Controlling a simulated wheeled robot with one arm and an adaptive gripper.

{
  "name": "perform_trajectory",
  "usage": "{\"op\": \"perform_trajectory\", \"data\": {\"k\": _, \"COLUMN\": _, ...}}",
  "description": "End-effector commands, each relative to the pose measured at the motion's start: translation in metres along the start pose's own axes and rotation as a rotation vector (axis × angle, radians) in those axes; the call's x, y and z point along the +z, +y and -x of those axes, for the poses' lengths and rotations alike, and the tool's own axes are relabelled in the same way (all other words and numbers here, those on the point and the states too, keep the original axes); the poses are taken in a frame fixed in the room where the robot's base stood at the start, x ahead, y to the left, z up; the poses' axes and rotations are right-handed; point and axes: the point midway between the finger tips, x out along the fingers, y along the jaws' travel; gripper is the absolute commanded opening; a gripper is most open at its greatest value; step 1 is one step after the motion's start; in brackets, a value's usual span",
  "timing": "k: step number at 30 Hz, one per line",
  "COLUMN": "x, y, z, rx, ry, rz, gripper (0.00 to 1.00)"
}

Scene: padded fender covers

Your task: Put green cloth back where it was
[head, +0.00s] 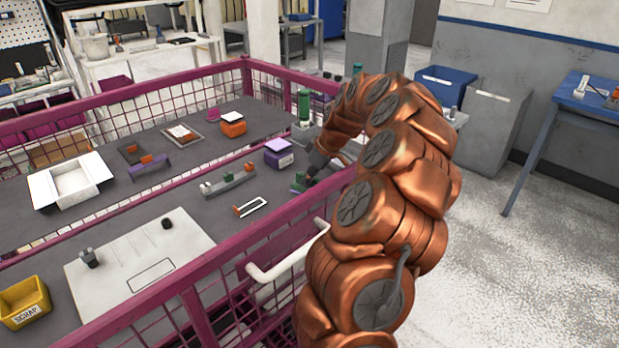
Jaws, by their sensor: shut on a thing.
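The green cloth (298,184) shows as a small dark green patch at the right side of the grey cart top. My gripper (308,178) reaches down over the cart's near rail and is shut on the cloth. The fingers are small and dark here, and part of the cloth is hidden by them. I cannot tell whether the cloth touches the surface. My copper padded arm covers the view to the right of it.
Magenta mesh rails (215,240) edge the cart. A purple box (279,158), a grey rail block (228,184), a green bottle (304,105), an open white box (72,186) and a yellow scrap bin (24,302) stand on top. A white board (130,260) lies front left.

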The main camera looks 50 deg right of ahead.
Motion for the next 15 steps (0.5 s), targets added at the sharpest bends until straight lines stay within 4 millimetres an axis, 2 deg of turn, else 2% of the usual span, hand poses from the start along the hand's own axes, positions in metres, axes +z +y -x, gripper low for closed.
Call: {"op": "perform_trajectory", "data": {"k": 15, "x": 0.0028, "y": -0.0001, "z": -0.0062, "rx": 0.000, "ry": 0.000, "rz": 0.000, "gripper": 0.00}}
